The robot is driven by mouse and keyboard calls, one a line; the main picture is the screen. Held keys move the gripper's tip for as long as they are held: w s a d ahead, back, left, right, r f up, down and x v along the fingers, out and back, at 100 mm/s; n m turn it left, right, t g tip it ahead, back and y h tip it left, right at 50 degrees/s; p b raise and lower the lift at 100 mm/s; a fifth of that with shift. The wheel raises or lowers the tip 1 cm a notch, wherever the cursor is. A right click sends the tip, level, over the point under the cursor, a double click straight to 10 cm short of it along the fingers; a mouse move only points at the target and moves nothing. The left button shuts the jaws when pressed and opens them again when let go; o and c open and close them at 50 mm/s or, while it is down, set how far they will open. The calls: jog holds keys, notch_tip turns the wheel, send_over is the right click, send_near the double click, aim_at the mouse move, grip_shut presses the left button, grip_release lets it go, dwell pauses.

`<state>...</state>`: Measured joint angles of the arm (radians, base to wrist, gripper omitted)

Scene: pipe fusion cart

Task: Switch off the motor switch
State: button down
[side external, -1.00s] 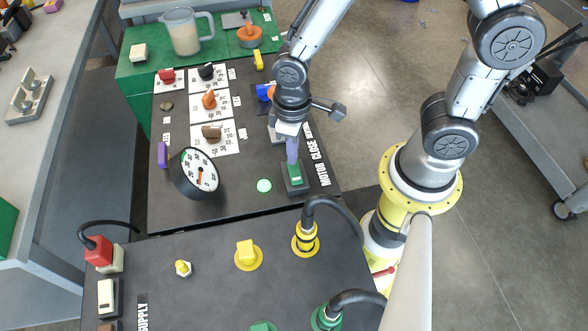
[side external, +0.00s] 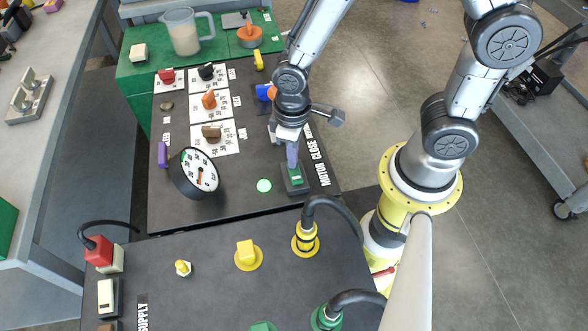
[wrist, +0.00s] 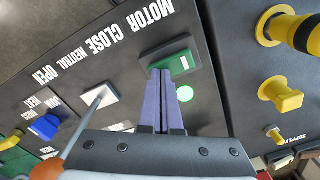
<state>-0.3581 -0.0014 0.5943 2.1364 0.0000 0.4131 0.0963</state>
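The motor switch is a green rocker (side external: 296,178) in a dark raised housing (side external: 299,188) on the black panel, near the MOTOR label. In the wrist view, its green face (wrist: 182,64) shows partly beyond the fingers, with a small white mark on it. My gripper (side external: 292,165) points down at the switch from above. In the wrist view, its two purple fingers (wrist: 161,74) are pressed together with nothing seen between them. The fingertips are at the rocker's far half and appear to touch it. They hide part of the rocker, so its exact tilt is unclear.
A round green light (side external: 264,186) sits beside the switch. A lever on a white plate (wrist: 98,97) stands by the CLOSE NEUTRAL OPEN label, and a blue knob (wrist: 45,127) is beyond. A round gauge (side external: 200,173) is to the left. A yellow cable connector (side external: 306,238) is in front.

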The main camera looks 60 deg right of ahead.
jog(key=shift+r, duration=3.5)
jog(key=d+r+m+t, duration=0.2)
jog(key=d+r+t, duration=0.25)
jog(key=r, duration=0.65)
jog(key=s+d+r+m+t, duration=0.1)
jog(key=s+d+r, duration=0.3)
jog(key=s, duration=0.4)
jog(key=shift+s+d+r, duration=0.25)
jog(key=shift+s+d, duration=0.15)
jog(key=shift+d, duration=0.05)
